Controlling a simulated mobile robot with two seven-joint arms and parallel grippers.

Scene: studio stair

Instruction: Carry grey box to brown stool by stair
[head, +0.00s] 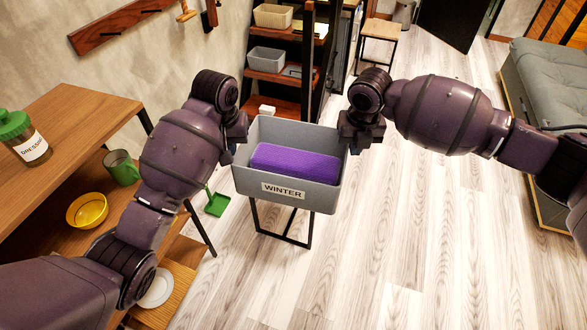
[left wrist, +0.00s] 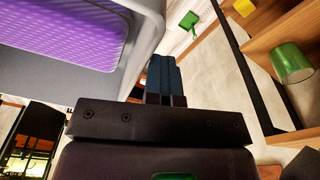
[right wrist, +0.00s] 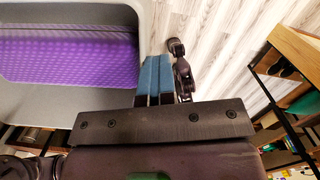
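The grey box (head: 300,199) is open-topped, labelled "WINTER", with a purple folded item (head: 295,162) inside. It is upright, above a black-legged stand (head: 283,238) whose top is hidden; I cannot tell if it rests on it. My left gripper (head: 238,138) is at the box's left side, its fingers together (left wrist: 165,78) just outside the wall. My right gripper (head: 350,138) is at the right side, its fingers also together (right wrist: 155,78) outside the wall. Contact with the walls is unclear. A stool with a brown top (head: 381,29) stands at the back.
Dark shelves with baskets (head: 273,16) rise behind the box. A wooden shelf unit (head: 75,105) with a bottle, green mug (head: 121,167) and yellow bowl (head: 87,210) is at left. A green dustpan (head: 216,204) lies low beside it. A grey sofa (head: 550,75) is at right; the floor between is clear.

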